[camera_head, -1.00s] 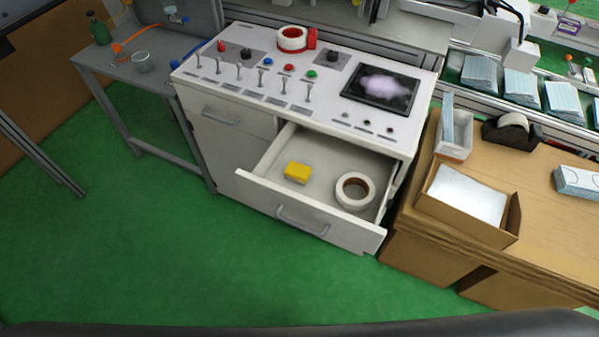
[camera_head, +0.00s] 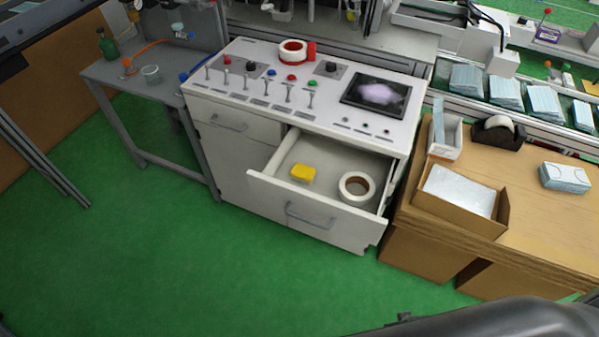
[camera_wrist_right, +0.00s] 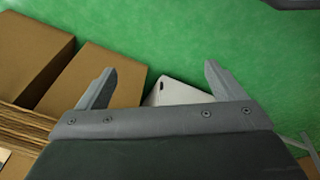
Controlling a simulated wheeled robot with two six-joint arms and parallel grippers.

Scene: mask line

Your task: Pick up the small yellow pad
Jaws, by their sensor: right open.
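The small yellow pad (camera_head: 302,172) lies in the open drawer (camera_head: 312,215) of the white control cabinet, toward the drawer's left side. A roll of white tape (camera_head: 357,188) lies to its right in the same drawer. In the right wrist view my right gripper (camera_wrist_right: 160,85) is open with nothing between its fingers. Beyond its fingers are green floor and a white corner, perhaps of the cabinet. The pad does not show in that view. My left gripper is not in view.
Right of the drawer stands a wooden table (camera_head: 540,225) with an open carton (camera_head: 459,195) and a tape dispenser (camera_head: 497,134). A grey side table (camera_head: 140,95) stands at the left. The green floor (camera_head: 220,270) before the cabinet is clear.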

